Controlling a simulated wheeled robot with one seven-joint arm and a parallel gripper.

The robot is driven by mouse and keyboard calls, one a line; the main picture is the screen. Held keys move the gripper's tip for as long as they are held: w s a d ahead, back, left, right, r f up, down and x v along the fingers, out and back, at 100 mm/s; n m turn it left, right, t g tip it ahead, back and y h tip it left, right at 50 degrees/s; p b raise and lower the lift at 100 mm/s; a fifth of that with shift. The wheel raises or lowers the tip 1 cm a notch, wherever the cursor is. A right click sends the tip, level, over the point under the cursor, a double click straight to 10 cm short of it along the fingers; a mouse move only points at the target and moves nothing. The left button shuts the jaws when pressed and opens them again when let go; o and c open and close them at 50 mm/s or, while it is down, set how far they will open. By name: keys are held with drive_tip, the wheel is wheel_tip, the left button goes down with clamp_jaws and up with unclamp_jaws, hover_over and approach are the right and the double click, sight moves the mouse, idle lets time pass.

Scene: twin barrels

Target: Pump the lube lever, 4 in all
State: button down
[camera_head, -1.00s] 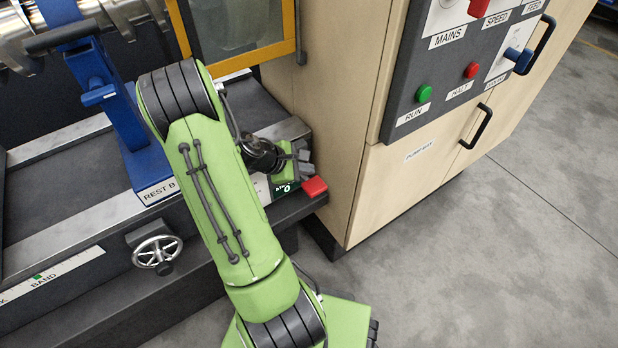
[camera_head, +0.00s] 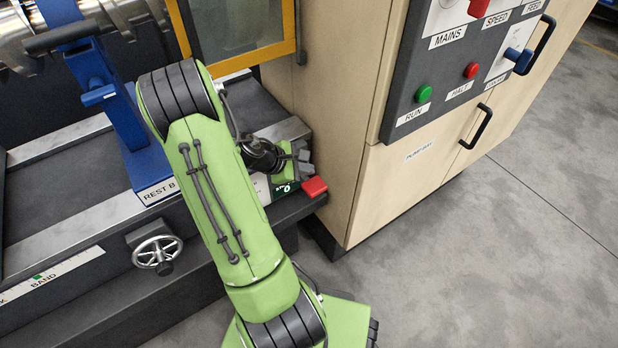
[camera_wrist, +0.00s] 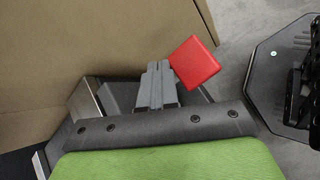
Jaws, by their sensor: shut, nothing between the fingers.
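The lube lever shows as a red block-like handle (camera_head: 315,187) at the right end of the machine bed, beside the beige cabinet. In the wrist view the red handle (camera_wrist: 195,62) is tilted and lies just right of the fingertips. My gripper (camera_head: 306,166) is at the bed's end, just behind the handle. In the wrist view my gripper (camera_wrist: 157,68) has its grey fingers together with nothing between them. The fingers look very near the handle; I cannot tell whether they touch it. The lever's base is hidden.
The beige cabinet (camera_head: 350,120) stands close on the right, with a control panel (camera_head: 440,95) on it. A blue rest post (camera_head: 120,110) and a handwheel (camera_head: 157,251) are to the left. The floor (camera_head: 480,260) at right is clear.

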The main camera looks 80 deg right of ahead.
drive_tip(key=shift+f, duration=0.1)
drive_tip(key=shift+f, duration=0.35)
drive_tip(key=shift+s+a+f+b, duration=0.1)
drive_tip(key=shift+s+f+b, duration=0.05)
drive_tip(key=shift+f+b, duration=0.55)
drive_tip(key=shift+s+a+f+b, duration=0.1)
drive_tip(key=shift+f+b, duration=0.5)
drive_tip(key=shift+f, duration=0.15)
idle(1.4)
drive_tip(key=shift+r, duration=0.1)
idle(0.4)
drive_tip(key=shift+w+d+r+p, duration=0.1)
drive_tip(key=shift+r+p, duration=0.8)
drive_tip(key=shift+p, duration=0.05)
drive_tip(key=shift+w+d+r+p, duration=0.1)
drive_tip(key=shift+r+p, duration=0.8)
drive_tip(key=shift+p, duration=0.05)
wheel_tip(320, 180, up, 5)
drive_tip(key=p, duration=0.5)
hover_over(309, 179)
drive_tip(key=w, duration=0.2)
drive_tip(key=shift+s+d, duration=0.1)
drive_tip(key=shift+s, duration=0.15)
